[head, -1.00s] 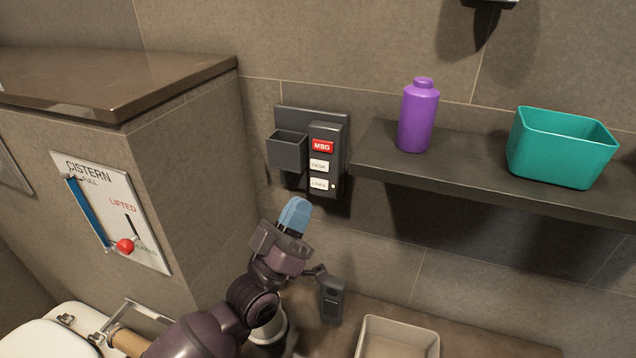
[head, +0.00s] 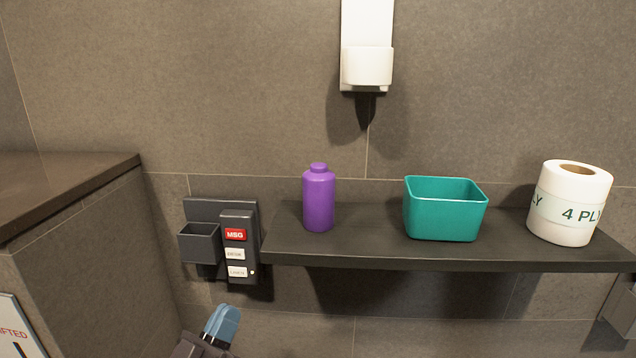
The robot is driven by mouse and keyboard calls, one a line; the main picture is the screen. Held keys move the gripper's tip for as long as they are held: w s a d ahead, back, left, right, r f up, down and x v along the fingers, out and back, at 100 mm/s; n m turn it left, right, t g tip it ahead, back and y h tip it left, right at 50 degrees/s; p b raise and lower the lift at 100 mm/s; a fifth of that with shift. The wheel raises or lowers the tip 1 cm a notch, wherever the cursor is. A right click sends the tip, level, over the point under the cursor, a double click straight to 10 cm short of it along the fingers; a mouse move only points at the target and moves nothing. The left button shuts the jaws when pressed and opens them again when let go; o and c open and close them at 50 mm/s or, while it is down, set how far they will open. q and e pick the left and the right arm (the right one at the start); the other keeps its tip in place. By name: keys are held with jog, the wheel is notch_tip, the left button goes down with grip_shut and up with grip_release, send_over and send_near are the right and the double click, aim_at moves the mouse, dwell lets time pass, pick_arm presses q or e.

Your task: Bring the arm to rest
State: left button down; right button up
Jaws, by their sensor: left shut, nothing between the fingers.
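My left gripper (head: 221,325) shows at the bottom edge of the head view, left of the middle. Its blue fingers are together, with nothing between them. It is below the wall panel (head: 240,247) with the red MSG label and appears apart from it. Most of my left arm is out of the picture below. My right gripper does not show.
A dark shelf (head: 350,247) on the right holds a purple bottle (head: 319,199), a teal bin (head: 445,213) and a paper roll (head: 569,205). A small dark cup (head: 199,245) adjoins the panel. A white dispenser (head: 367,65) hangs above. A brown-topped ledge (head: 60,185) stands left.

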pick_arm(q)
jog(key=s+a+f+m+g+y+p, duration=0.1)
jog(key=s+a+f+g+y, duration=0.15)
jog(key=f, duration=0.35)
jog(key=s+a+f+g+y+p, duration=0.2)
jog(key=s+f+g+y, duration=0.15)
jog(key=f, duration=0.35)
jog(key=s+a+f+n+g+y+p, duration=0.1)
jog(key=s+a+f+g, duration=0.1)
jog(key=s, duration=0.7)
jog(key=s+a+f+n+g+y+p, duration=0.1)
jog(key=s+a+f+g+y+p, duration=0.1)
jog(key=s+f, duration=0.5)
jog(key=s+a+g, duration=0.1)
jog(key=s+a, duration=0.1)
jog(key=s, duration=0.1)
jog(key=shift+a+f+g+y, duration=0.2)
jog(key=shift+g+y, duration=0.1)
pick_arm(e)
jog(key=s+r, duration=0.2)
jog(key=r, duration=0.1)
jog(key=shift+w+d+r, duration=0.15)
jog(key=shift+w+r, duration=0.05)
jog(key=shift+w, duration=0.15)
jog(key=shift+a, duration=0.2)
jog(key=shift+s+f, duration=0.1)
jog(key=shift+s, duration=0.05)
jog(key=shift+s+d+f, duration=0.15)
